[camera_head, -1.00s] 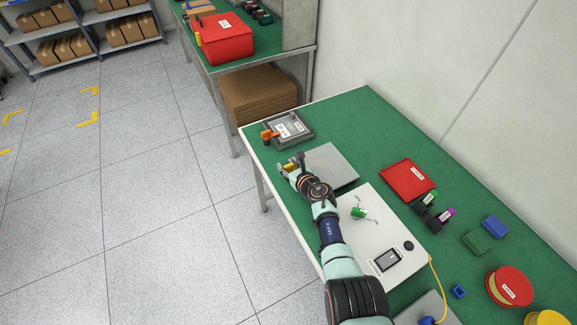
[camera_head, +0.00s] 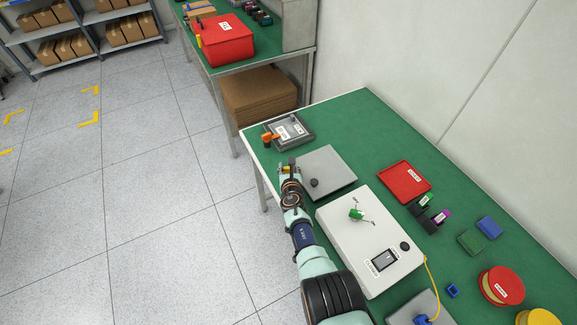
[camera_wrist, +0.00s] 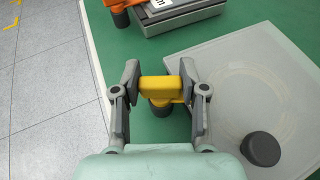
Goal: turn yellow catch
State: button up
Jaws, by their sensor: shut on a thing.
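The yellow catch (camera_wrist: 160,87) shows in the wrist view as a yellow bar on a dark round post, at the left edge of a grey plate (camera_wrist: 240,75). My gripper (camera_wrist: 161,90) is shut on the yellow catch, one finger at each end of the bar. In the head view my gripper (camera_head: 288,168) is at the plate's left corner, and the catch (camera_head: 283,169) shows only as a small yellow patch there. The post below the bar is partly hidden.
A black knob (camera_wrist: 262,149) stands on the plate near my gripper. An orange-handled clamp (camera_head: 270,137) and a grey framed box (camera_head: 290,130) lie beyond. A white control box (camera_head: 345,265) is on the near side. The green table edge runs along the left.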

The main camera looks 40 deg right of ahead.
jog(key=m+g+h+b, duration=0.2)
jog(key=m, duration=0.1)
jog(key=shift+w+a+f+h+b, duration=0.1)
jog(key=shift+f+h+b, duration=0.2)
jog(key=shift+h, duration=0.1)
jog(key=m+g+b, duration=0.1)
jog(key=b, duration=0.1)
jog(key=m+g+h+b, duration=0.1)
jog(key=g+b, duration=0.1)
jog(key=b, duration=0.1)
jog(key=shift+f+m+h, duration=0.3)
jog(key=shift+m, duration=0.1)
jog(key=m+g+b, duration=0.1)
jog(key=g+b, duration=0.1)
jog(key=b, duration=0.4)
jog(key=shift+m+h, duration=0.4)
jog(key=m+g+b, duration=0.1)
jog(key=g+b, duration=0.1)
jog(key=b, duration=0.5)
jog(key=shift+r+m, duration=0.1)
jog(key=shift+m, duration=0.3)
jog(key=b, duration=0.2)
jog(key=shift+r+g+b, duration=0.15)
jog(key=shift+g+b, duration=0.25)
jog(key=shift+r+m+b, duration=0.2)
jog(key=shift+m+b, duration=0.1)
jog(key=shift+b, duration=0.15)
jog(key=shift+r+g, duration=0.15)
jog(key=shift+g, duration=0.15)
